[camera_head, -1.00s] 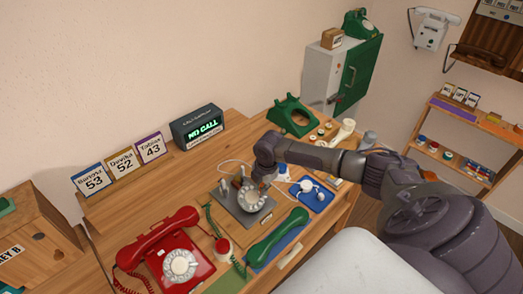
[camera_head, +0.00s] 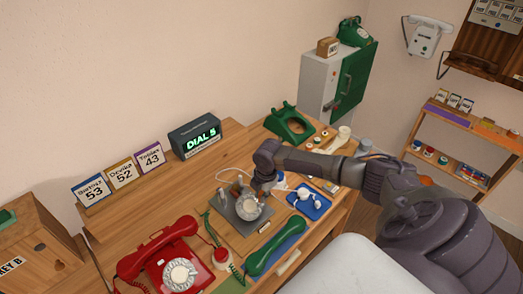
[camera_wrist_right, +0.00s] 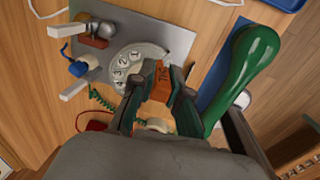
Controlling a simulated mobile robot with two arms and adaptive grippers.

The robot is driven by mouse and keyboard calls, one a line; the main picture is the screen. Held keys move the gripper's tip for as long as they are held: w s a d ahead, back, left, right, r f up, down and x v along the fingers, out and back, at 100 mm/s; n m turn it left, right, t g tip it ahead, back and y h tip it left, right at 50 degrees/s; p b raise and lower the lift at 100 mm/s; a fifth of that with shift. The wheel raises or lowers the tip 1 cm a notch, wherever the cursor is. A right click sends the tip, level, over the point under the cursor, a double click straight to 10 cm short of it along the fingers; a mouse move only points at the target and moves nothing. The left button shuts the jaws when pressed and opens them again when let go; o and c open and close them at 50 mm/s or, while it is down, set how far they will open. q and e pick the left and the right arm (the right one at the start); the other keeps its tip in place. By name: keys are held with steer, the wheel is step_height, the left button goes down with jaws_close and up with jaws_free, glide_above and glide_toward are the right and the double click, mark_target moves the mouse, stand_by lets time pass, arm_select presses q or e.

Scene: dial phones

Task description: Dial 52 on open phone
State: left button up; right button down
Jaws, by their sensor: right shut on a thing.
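The open phone is a grey base plate (camera_head: 228,212) with a white rotary dial (camera_head: 248,208) and bare parts, on the desk. Its dial (camera_wrist_right: 128,62) and plate (camera_wrist_right: 172,32) also show in the right wrist view. My right gripper (camera_head: 264,188) is over the dial's edge. In the wrist view my right gripper (camera_wrist_right: 158,82) is shut on an orange block (camera_wrist_right: 161,84) with dark marks, at the dial's right side. Whether the block touches the dial is unclear. The display box (camera_head: 196,136) reads "DIAL 5". My left gripper is out of view.
A red phone (camera_head: 172,254) stands left of the open phone. A green handset (camera_head: 275,249) lies in front, and a blue tray (camera_head: 309,204) is to the right. A green phone shell (camera_head: 289,122) stands behind. Name cards (camera_head: 122,175) stand at the left back.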

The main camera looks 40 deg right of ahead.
steer(key=shift+w+a+r, duration=0.3)
steer(key=shift+w+r, duration=0.05)
steer(key=shift+w, duration=0.25)
steer(key=shift+w+a+r, duration=0.35)
steer(key=shift+w, duration=0.25)
steer(key=shift+w+a+r, duration=0.3)
steer(key=shift+w+r, duration=0.05)
steer(key=shift+w, duration=0.25)
steer(key=shift+f+b, duration=0.3)
steer(key=shift+f, duration=0.05)
steer(key=shift+w+f, duration=0.2)
steer(key=shift+f, duration=0.05)
steer(key=shift+w+f+b, duration=0.2)
steer(key=shift+f+b, duration=0.15)
steer(key=shift+f, duration=0.05)
